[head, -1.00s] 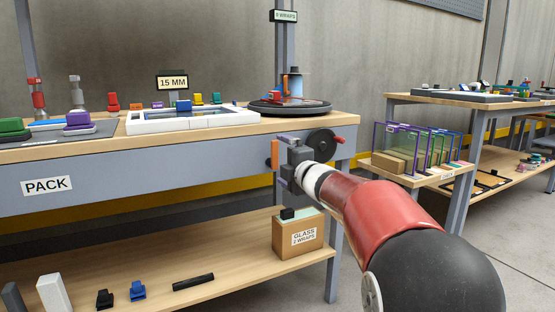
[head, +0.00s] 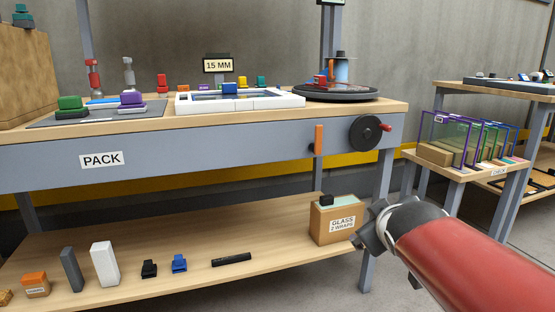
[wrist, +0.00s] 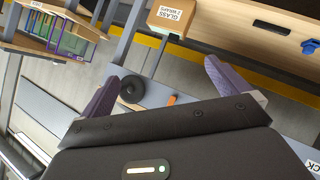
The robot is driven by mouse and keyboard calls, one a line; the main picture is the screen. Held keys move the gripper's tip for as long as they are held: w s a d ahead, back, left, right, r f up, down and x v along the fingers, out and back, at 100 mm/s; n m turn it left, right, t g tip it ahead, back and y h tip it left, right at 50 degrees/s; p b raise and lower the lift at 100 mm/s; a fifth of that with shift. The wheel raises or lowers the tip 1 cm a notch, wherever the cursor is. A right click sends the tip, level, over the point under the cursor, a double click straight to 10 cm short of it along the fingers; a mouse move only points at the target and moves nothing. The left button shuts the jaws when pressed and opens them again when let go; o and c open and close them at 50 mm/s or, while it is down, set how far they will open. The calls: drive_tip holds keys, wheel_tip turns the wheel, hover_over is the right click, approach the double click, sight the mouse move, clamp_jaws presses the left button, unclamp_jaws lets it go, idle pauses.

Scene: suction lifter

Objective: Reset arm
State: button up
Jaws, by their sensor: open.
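My gripper (wrist: 161,72) is open in the wrist view, with its two purple-grey fingers spread and nothing between them. In the head view my arm reaches in from the lower right. Its wrist end shows at the right of the lower shelf, in front of the bench leg; the fingers are not clear there. The bench marked PACK (head: 215,150) has a black crank wheel (head: 367,133) and an orange handle (head: 319,139) on its front. Both also show in the wrist view, the wheel (wrist: 131,89) and the handle (wrist: 171,99), beyond my fingers.
A cardboard box marked GLASS 2 WRAPS (head: 336,222) stands on the lower shelf (head: 215,240), close to my wrist in the picture. A white frame (head: 270,101) and a dark turntable (head: 335,93) sit on the bench top. A rack of purple-edged panels (head: 461,139) stands at right.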

drive_tip(key=s+a+f+m+g+y, duration=0.1)
drive_tip(key=s+a+f+m+g, duration=0.15)
drive_tip(key=s+f, duration=0.5)
drive_tip(key=s+a+f+m+g+y, duration=0.1)
drive_tip(key=s+a+f+m+g, duration=0.2)
drive_tip(key=s, duration=0.8)
wheel_tip(320, 180, up, 10)
drive_tip(key=s+p, duration=0.1)
drive_tip(key=p, duration=1.1)
drive_tip(key=shift+s+r+g, duration=0.15)
drive_tip(key=shift+r+g, duration=0.05)
drive_tip(key=shift+g, duration=0.15)
